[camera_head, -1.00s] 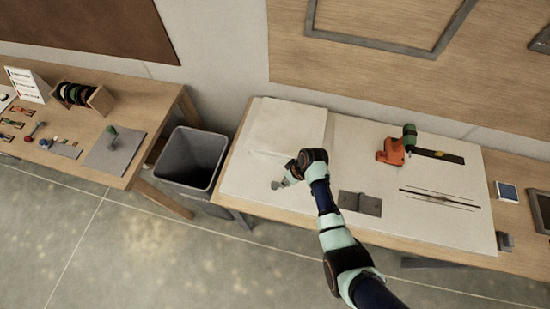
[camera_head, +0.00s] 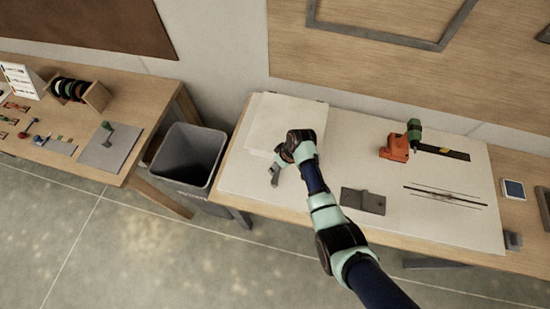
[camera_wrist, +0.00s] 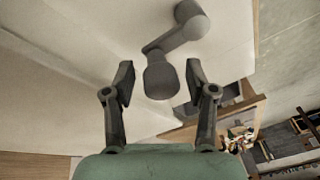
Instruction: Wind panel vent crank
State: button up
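The grey crank (camera_wrist: 176,38) shows in the wrist view, standing against a pale panel (camera_wrist: 85,35). It has a round hub at the upper right, a short arm and a thick rounded knob (camera_wrist: 160,82). My gripper (camera_wrist: 160,78) is open, one finger on each side of the knob, with visible gaps on both sides. In the head view my gripper (camera_head: 274,177) is over the left part of the white-topped bench (camera_head: 330,225), near a raised white slab (camera_head: 285,112). The crank cannot be told apart from the gripper there.
A grey bin (camera_head: 190,158) stands left of the bench. On the bench lie a grey hinged plate (camera_head: 363,201), an orange tool (camera_head: 394,148) and thin dark rods (camera_head: 445,197).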

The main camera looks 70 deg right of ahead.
jog(key=shift+r, duration=0.1)
notch_tip(320, 180, up, 5)
jog(key=p, duration=0.5)
dwell(0.3)
jog(key=v, duration=1.2)
jog(key=shift+a, duration=0.1)
